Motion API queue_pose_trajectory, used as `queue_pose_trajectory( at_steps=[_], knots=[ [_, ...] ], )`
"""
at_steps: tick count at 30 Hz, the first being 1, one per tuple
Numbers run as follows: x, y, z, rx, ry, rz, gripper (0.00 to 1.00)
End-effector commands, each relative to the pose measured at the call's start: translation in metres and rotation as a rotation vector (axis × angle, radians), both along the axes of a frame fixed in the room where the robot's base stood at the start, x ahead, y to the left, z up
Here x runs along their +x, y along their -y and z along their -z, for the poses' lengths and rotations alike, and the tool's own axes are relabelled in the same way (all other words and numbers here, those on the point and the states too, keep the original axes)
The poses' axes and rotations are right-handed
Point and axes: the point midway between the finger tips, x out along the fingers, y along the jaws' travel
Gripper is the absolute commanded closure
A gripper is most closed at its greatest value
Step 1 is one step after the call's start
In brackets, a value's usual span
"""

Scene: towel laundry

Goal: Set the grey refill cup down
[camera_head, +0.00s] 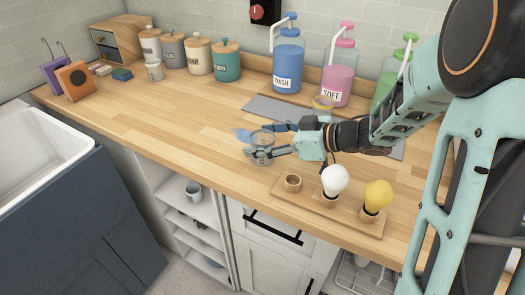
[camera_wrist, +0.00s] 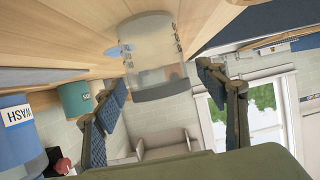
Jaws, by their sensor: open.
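The grey refill cup (camera_head: 262,139) is see-through and stands between the fingers of my gripper (camera_head: 264,146), over the middle of the wooden counter. In the wrist view the cup (camera_wrist: 153,50) shows ahead of my gripper (camera_wrist: 163,78), with a dark grey band at its near end. Its far end meets the wood in that view. The fingers are spread, with a visible gap between the cup and the right finger. Whether the left finger touches the cup is hard to tell.
A pale blue patch (camera_head: 241,133) lies left of the cup. A wooden tray (camera_head: 333,216) with a white and a yellow ball is at the front right. WASH (camera_head: 287,67) and SOFT (camera_head: 338,75) pump bottles stand behind. The counter (camera_head: 170,125) to the left is clear.

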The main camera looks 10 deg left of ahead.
Motion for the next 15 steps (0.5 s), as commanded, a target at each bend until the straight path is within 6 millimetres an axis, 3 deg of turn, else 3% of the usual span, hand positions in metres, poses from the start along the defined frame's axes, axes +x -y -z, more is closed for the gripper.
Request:
queue_pose_trajectory(
  at_steps=[5,15],
  knots=[
    [0.0002,0.0003,-0.0006,0.0,0.0,0.001,0.37],
    [0.0001,0.0004,-0.0008,0.001,0.001,0.001,0.74]
  ],
)
